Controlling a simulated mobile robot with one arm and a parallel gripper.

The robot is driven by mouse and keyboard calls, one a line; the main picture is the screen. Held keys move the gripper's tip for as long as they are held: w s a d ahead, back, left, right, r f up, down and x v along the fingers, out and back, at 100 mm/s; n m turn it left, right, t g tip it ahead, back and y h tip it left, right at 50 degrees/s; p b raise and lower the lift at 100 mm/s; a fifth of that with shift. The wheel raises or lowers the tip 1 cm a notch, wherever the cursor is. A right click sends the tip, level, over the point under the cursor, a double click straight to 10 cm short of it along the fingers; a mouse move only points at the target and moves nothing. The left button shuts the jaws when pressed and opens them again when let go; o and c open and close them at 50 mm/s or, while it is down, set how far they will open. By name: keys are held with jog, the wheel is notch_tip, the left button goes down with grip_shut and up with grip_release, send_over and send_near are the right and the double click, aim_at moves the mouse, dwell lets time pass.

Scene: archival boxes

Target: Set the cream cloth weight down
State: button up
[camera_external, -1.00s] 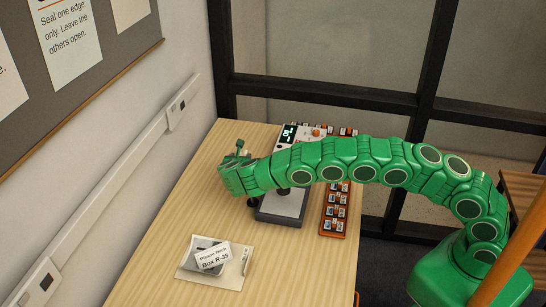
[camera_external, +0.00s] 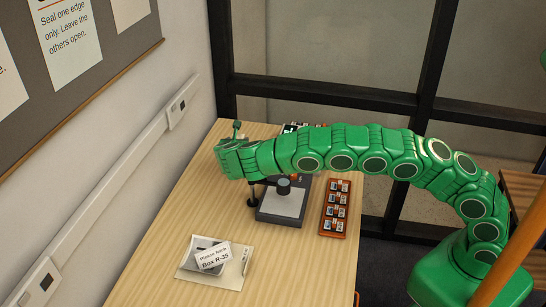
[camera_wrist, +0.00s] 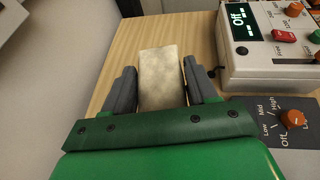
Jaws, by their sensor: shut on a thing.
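The cream cloth weight (camera_wrist: 158,70) is a pale, speckled block between the two dark fingers of my gripper (camera_wrist: 160,88) in the wrist view. The fingers are shut on its sides. Bare wooden table (camera_wrist: 125,45) shows around its far end; I cannot tell whether the weight touches it. In the external view my gripper (camera_external: 236,140) is over the far left part of the table, near the wall. The weight is not clearly visible there, hidden by the gripper.
A white unit with a display reading "Off" (camera_wrist: 262,50) stands close to the right of my gripper. A grey-plated device (camera_external: 282,205) and an orange-brown rack (camera_external: 335,210) stand nearer. A card reading "Box R-35" (camera_external: 213,256) lies at the front. The left wall is close.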

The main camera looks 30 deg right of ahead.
jog(key=s+a+f+n+y, duration=0.1)
jog(key=s+a, duration=0.8)
jog(key=s, duration=0.5)
jog(key=n+t+y, duration=0.2)
send_over(298, 281)
jog(key=shift+f, duration=6.75)
jog(key=shift+f, duration=0.1)
jog(key=o, duration=1.4)
jog(key=shift+m, duration=0.3)
jog(key=shift+s, duration=0.1)
